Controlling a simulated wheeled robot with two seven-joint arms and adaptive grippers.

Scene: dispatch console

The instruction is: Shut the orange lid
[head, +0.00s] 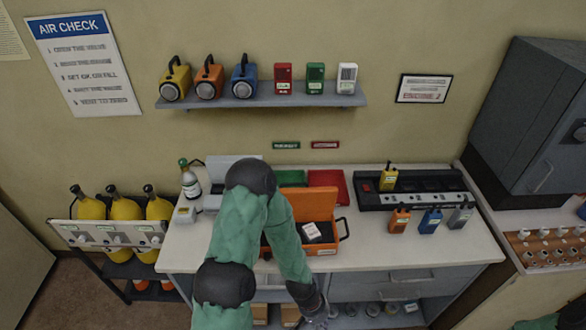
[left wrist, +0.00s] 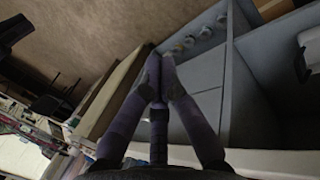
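The orange lid (head: 312,203) stands raised at the back of an orange case (head: 328,248) on the white counter, in the head view. A white-labelled item (head: 314,232) lies in the open case. My left arm crosses in front and hides the left part of the case and lid. My left gripper (head: 317,320) is low at the counter's front edge, in front of the case and apart from the lid. In the left wrist view its fingers (left wrist: 156,65) come together at the tips with nothing seen between them. My right gripper is not in view.
Green (head: 290,178) and red (head: 328,183) cases stand behind the orange one. A dark charger rack (head: 425,190) with radios is to the right.

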